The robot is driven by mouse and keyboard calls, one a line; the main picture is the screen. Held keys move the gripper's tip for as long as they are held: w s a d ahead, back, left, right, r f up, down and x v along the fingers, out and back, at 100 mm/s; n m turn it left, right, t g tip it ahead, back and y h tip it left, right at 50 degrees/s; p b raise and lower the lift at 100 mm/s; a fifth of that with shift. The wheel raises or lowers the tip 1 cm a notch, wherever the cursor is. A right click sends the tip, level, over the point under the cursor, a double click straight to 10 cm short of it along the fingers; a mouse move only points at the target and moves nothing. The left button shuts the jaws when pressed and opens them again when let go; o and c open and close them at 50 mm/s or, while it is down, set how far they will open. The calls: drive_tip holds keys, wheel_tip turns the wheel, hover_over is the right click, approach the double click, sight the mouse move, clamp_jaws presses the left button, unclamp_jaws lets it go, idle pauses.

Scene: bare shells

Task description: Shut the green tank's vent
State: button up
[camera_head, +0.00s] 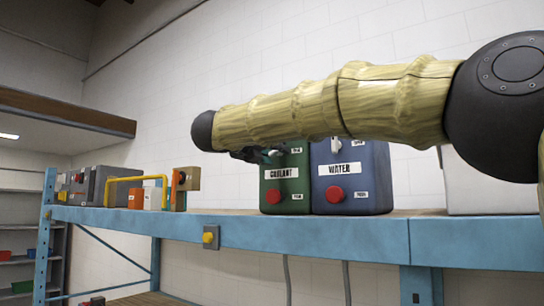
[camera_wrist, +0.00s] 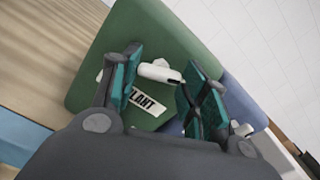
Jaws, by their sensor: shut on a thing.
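The green tank (camera_head: 286,184), labelled COOLANT, stands on the blue shelf beside the blue tank (camera_head: 352,178), labelled WATER. A red round knob (camera_head: 273,195) is low on the green tank's front. My gripper (camera_head: 268,155) is at the upper front of the green tank, partly hidden below my arm. In the wrist view, the green tank (camera_wrist: 150,35) fills the middle, and its white vent lever (camera_wrist: 158,73) lies between the teal finger pads of my gripper (camera_wrist: 162,80). The fingers hide part of the label.
The blue shelf edge (camera_head: 300,232) runs below the tanks, with a yellow button box (camera_head: 210,237) on it. Grey boxes and a yellow handle frame (camera_head: 140,180) stand at the left. The blue tank's white lever (camera_head: 336,146) is close to the right.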

drive_tip(key=shift+n+p, duration=1.1)
drive_tip(key=shift+n, duration=5.4)
drive_tip(key=shift+f, duration=0.1)
drive_tip(key=o, duration=1)
drive_tip(key=shift+s, duration=0.1)
drive_tip(key=v, duration=1.2)
